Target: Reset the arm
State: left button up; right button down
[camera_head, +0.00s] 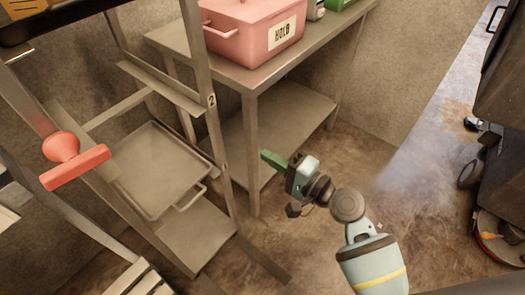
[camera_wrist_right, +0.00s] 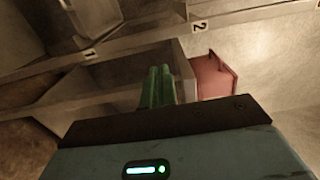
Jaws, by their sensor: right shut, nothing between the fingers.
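My right gripper (camera_head: 274,160) has green fingers and is in the middle of the head view, in front of a metal table. Its fingers are shut with nothing between them, and they point toward the left. In the right wrist view the two green fingers (camera_wrist_right: 157,86) stand side by side. My right arm comes in from the bottom. My left gripper does not show.
A metal rack (camera_head: 215,160) marked 2 stands left of the gripper, with a tray (camera_head: 160,165) on a low shelf. A pink box (camera_head: 240,42) labelled HOLD sits on the metal table (camera_head: 270,75). A red handle-like object (camera_head: 75,165) is at left.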

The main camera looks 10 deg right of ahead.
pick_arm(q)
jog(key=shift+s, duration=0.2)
